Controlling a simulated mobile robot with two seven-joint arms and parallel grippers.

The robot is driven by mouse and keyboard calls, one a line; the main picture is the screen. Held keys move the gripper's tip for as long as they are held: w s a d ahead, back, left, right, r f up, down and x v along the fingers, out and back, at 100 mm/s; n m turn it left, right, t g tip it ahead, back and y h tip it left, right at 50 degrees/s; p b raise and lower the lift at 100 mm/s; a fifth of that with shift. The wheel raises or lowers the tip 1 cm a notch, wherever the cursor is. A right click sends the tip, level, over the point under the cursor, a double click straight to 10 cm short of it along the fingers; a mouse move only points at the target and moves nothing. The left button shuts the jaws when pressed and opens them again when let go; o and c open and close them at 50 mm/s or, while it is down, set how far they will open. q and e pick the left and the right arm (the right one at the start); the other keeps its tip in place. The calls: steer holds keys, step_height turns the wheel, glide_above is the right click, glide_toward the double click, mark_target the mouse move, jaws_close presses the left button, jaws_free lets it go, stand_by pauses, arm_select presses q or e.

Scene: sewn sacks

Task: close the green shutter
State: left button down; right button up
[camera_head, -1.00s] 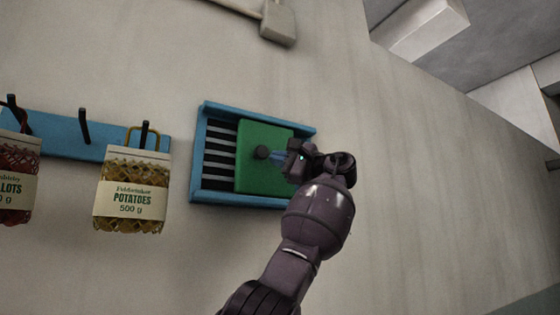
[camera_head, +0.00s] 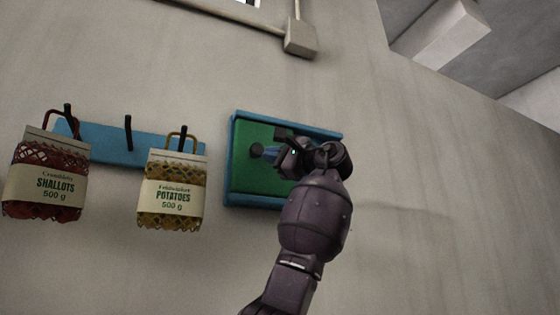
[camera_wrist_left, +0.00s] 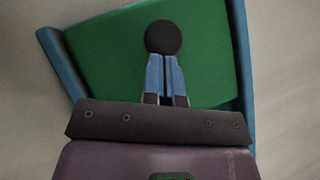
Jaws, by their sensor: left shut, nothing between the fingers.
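The green shutter (camera_head: 250,172) lies in a blue frame (camera_head: 232,160) on the wall and reaches the frame's left side; no slats show there. The frame's right part is partly hidden behind my left arm. The shutter's dark round knob (camera_head: 256,150) shows near its left side. In the left wrist view the knob (camera_wrist_left: 163,37) stands on the green shutter (camera_wrist_left: 110,55), between blue frame sides. My left gripper (camera_head: 270,153) is shut and empty, its blue fingertips (camera_wrist_left: 163,58) right beside the knob, seemingly against it. My right gripper is out of view.
Left of the frame, a blue hook rail (camera_head: 110,140) carries a sack of shallots (camera_head: 45,185) and a sack of potatoes (camera_head: 170,190). A grey box (camera_head: 300,38) with a conduit is on the wall above. The wall to the right is bare.

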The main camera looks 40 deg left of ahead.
arm_select(q)
steer(key=shift+s, duration=0.1)
steer(key=v, duration=1)
steer(key=shift+d, duration=0.35)
steer(key=shift+f, duration=0.15)
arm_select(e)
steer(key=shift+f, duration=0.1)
